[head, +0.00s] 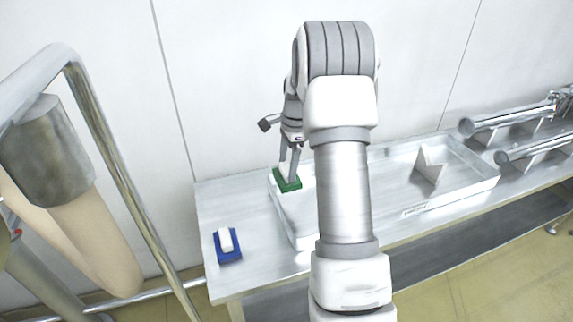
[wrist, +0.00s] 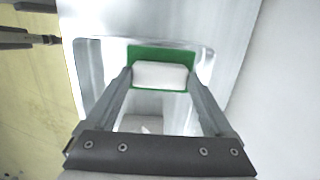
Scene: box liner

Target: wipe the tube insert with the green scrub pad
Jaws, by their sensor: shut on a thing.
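My gripper (head: 291,160) is shut on the white handle block (wrist: 160,76) of the green scrub pad (head: 287,180). The green pad also shows in the wrist view (wrist: 147,51), level between my fingers (wrist: 159,92). It is over the back left corner of a shallow pale tray (head: 290,222) on the steel table. I cannot tell whether the pad touches the tray. My arm hides the tray's middle. A bent pale piece (head: 430,167) stands in the tray's right part. Nothing in view is clearly identifiable as the tube insert.
A blue pad with a white handle (head: 227,243) lies on the table (head: 213,200), left of the tray. Steel tubes (head: 510,117) rest on supports at the right. A bent metal rail (head: 103,138) stands at the left. A white wall is close behind the table.

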